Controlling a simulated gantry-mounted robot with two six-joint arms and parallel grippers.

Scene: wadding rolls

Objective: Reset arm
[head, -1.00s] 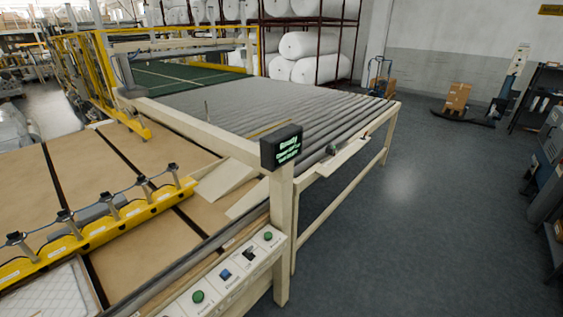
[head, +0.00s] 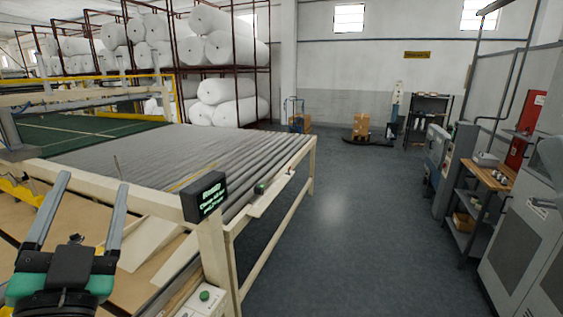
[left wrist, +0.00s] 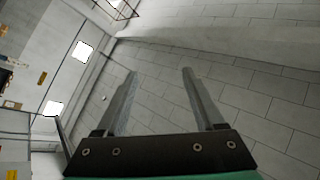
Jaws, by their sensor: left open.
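My left gripper (head: 92,208) stands at the lower left of the head view, fingers pointing up, in front of the cardboard-topped table. It is open and nothing is between its fingers. My right gripper is in neither view.
A roller table (head: 180,160) with a cream frame and a small black display (head: 204,197) stands close by on the left. White wadding rolls (head: 225,100) fill racks behind. A grey cabinet (head: 530,235) and workbench (head: 490,178) stand right. The floor (head: 370,235) between is clear.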

